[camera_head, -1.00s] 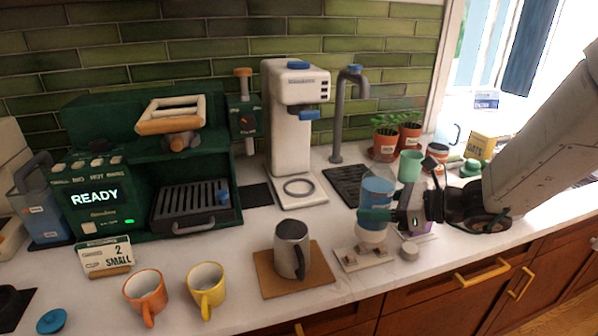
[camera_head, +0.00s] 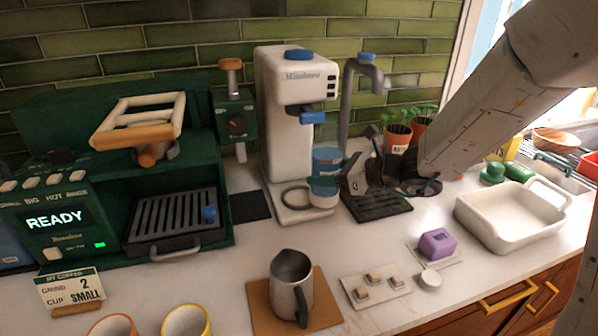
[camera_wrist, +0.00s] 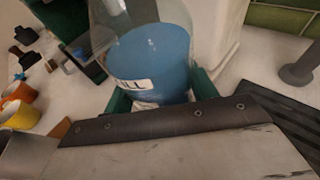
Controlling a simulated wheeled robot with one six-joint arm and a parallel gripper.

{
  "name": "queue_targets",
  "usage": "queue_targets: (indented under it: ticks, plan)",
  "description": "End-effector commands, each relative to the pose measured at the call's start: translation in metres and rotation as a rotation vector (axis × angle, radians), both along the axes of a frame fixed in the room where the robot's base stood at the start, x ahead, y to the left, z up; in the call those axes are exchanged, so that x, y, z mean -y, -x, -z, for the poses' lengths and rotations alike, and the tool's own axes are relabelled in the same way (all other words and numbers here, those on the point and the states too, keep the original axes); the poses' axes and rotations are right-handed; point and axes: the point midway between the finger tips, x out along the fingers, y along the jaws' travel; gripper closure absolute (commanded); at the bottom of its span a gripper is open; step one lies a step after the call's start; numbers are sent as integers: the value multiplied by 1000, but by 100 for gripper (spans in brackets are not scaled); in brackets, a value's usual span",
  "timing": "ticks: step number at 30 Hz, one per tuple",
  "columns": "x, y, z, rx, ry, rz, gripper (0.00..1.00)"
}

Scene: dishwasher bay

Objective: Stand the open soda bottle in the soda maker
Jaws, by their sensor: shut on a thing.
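The blue, clear-sided soda bottle (camera_head: 326,159) is upright in my gripper (camera_head: 335,178), which is shut around its middle. The white soda maker (camera_head: 285,125) stands against the tiled wall, with a blue knob on top and a blue nozzle part. Its base carries a grey ring (camera_head: 296,197). In the head view the bottle is just right of the nozzle, its lower end overlapping the ring's right side. I cannot tell whether it touches the base. In the wrist view the bottle (camera_wrist: 150,62) sits between my green fingers, its bottom hidden.
A grey tap (camera_head: 362,95) and black drip grid (camera_head: 380,204) lie right of the soda maker. The green coffee machine (camera_head: 60,225) is left. A metal jug (camera_head: 290,280), purple block (camera_head: 437,243) and white tray (camera_head: 510,219) stand in front and right.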

Motion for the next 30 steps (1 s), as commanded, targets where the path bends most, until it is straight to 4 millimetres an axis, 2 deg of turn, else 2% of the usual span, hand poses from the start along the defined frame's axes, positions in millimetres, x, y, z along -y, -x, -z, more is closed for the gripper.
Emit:
queue_targets:
  ticks: [3, 11, 16, 19, 30]
  plan:
    - [-18, -9, 0, 1, 0, -3, 79]
    - [-36, -17, 0, 1, -1, -4, 79]
    - [-62, -31, 0, 1, 0, -7, 79]
    - [-61, -32, 13, -4, -1, -2, 79]
    - [-60, -32, 17, 0, -1, -3, 79]
